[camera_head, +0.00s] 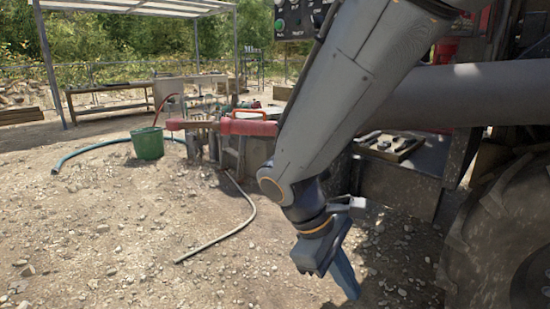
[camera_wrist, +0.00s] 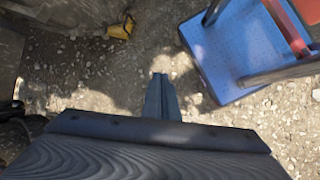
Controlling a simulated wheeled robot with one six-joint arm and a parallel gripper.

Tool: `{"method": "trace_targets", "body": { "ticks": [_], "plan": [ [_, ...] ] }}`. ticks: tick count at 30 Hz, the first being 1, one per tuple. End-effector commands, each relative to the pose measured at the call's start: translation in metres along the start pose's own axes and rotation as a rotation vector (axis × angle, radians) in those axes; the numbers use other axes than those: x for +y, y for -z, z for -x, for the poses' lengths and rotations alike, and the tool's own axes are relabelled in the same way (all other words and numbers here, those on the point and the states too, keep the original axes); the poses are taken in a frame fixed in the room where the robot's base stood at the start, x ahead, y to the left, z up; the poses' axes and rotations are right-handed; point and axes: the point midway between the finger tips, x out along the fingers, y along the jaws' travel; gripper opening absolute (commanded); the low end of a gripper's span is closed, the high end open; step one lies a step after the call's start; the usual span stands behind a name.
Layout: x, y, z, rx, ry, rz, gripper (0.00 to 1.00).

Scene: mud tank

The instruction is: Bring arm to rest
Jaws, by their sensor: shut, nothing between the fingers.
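My gripper (camera_head: 345,277) hangs at the end of my grey arm in the head view, pointing down over gravel ground. In the wrist view my gripper (camera_wrist: 160,78) shows its fingers together, with nothing between them. Gravel lies below the fingertips, and nothing touches them.
A blue platform (camera_wrist: 235,55) with a red part on it lies to the right in the wrist view. A yellow object (camera_wrist: 121,28) lies on the ground. A green bucket (camera_head: 148,144), a hose (camera_head: 228,232) and a large tyre (camera_head: 500,235) stand around. Open gravel lies at left.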

Motion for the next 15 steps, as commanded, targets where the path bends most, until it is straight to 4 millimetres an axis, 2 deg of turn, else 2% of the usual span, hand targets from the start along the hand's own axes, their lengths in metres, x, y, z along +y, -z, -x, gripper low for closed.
{"method": "trace_targets", "body": {
  "ticks": [1,6,15],
  "plan": [
    [-0.009,-0.009,0.006,0.046,0.050,-0.075,0.00],
    [-0.038,-0.023,0.021,0.164,0.196,-0.271,0.00],
    [-0.064,-0.031,0.041,0.293,0.349,-0.479,0.00]
  ]
}}
